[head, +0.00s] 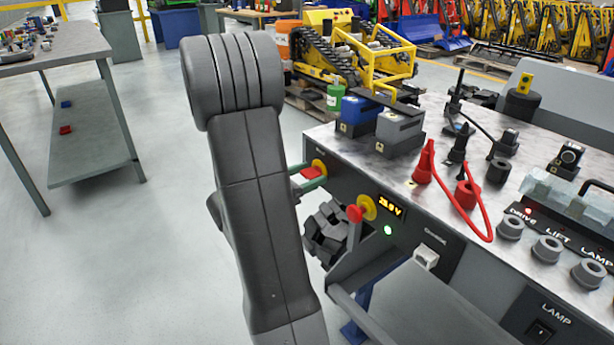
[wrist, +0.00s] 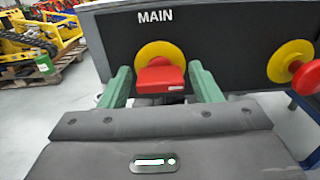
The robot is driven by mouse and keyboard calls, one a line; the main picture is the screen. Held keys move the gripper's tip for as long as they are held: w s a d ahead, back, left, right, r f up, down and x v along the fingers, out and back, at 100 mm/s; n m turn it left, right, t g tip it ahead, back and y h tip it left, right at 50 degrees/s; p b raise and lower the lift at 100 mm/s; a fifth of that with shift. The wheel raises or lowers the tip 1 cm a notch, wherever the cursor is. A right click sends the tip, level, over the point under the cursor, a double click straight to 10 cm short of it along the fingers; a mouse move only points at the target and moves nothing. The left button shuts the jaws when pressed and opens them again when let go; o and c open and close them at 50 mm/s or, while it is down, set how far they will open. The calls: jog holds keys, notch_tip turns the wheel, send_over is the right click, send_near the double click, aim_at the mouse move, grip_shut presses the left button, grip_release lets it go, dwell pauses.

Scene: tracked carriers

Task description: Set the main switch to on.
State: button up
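The main switch has a red handle (wrist: 158,77) on a round yellow plate (wrist: 160,53), under the word MAIN on the dark front panel. The handle looks wide and flat, lying crosswise in the wrist view. My gripper (wrist: 162,88) is open, with one green finger on each side of the handle and gaps between them. In the head view, the red handle (head: 312,172) shows at the panel's left end with a green finger of my gripper (head: 312,184) beside it. My arm hides part of that area. I see no readable on or off marks.
A red button on a yellow disc (wrist: 291,62) is right of the switch. In the head view, a lit display (head: 390,205) reads about 28.0 V, with a green light (head: 388,230) below.

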jog(key=shift+o, duration=0.3)
jog(key=p+v, duration=0.3)
jog(key=v, duration=1.1)
jog(key=shift+d, duration=0.15)
jog(key=b+x, duration=0.3)
jog(key=x, duration=1)
jog(key=shift+w+d, duration=0.25)
jog(key=shift+w, duration=0.05)
dwell(0.4)
